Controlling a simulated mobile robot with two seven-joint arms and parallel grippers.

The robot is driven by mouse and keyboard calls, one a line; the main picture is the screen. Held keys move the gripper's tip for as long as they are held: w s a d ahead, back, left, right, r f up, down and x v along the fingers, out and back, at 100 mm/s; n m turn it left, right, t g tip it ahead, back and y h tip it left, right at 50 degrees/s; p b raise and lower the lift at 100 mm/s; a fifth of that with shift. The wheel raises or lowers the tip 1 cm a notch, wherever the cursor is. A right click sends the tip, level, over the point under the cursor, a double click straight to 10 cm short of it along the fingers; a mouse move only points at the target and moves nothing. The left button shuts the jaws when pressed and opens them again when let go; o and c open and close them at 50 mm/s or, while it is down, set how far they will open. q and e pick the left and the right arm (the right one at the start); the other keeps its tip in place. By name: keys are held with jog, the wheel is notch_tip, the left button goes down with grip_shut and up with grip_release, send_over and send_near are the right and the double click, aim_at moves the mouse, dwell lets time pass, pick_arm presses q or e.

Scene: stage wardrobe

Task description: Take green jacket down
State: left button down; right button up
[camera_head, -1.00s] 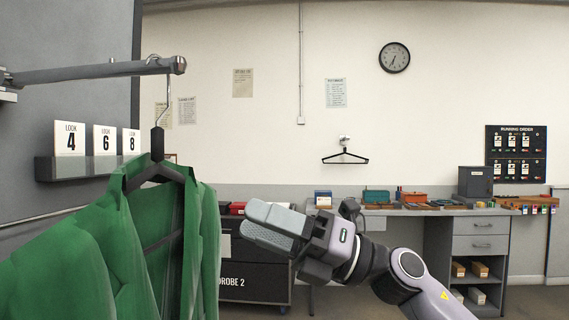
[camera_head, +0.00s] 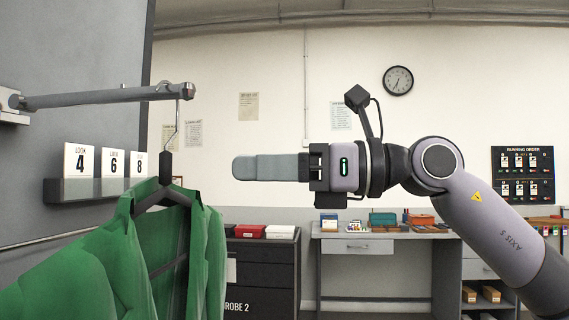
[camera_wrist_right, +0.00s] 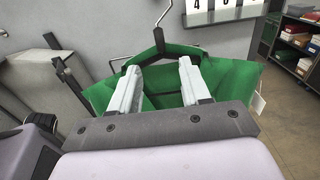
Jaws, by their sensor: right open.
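The green jacket (camera_head: 98,272) hangs on a dark hanger (camera_head: 166,186) from the end of a grey rail (camera_head: 105,96) at the left of the head view. The hanger's hook loops over the rail near its tip. My right gripper (camera_head: 236,168) is level, to the right of the hanger, and apart from it. In the right wrist view its two fingers (camera_wrist_right: 157,78) are spread and empty, with the jacket (camera_wrist_right: 217,72) and the hanger's neck (camera_wrist_right: 158,40) beyond them. My left gripper is not in view.
Cards numbered 4, 6 and 8 stand in a grey holder (camera_head: 80,189) on the wall behind the hanger. A dark cabinet (camera_head: 262,270) with boxes on top and a desk (camera_head: 385,235) stand at the back. Open air lies between my gripper and the hanger.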

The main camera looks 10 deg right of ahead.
aim_at(169, 165)
jog(key=p+x, duration=0.3)
jog(key=x, duration=0.8)
jog(key=shift+w+a+f+p, duration=0.1)
jog(key=shift+w+a+p, duration=0.1)
jog(key=shift+a+p, duration=0.35)
grip_shut()
jog(key=shift+r, duration=0.25)
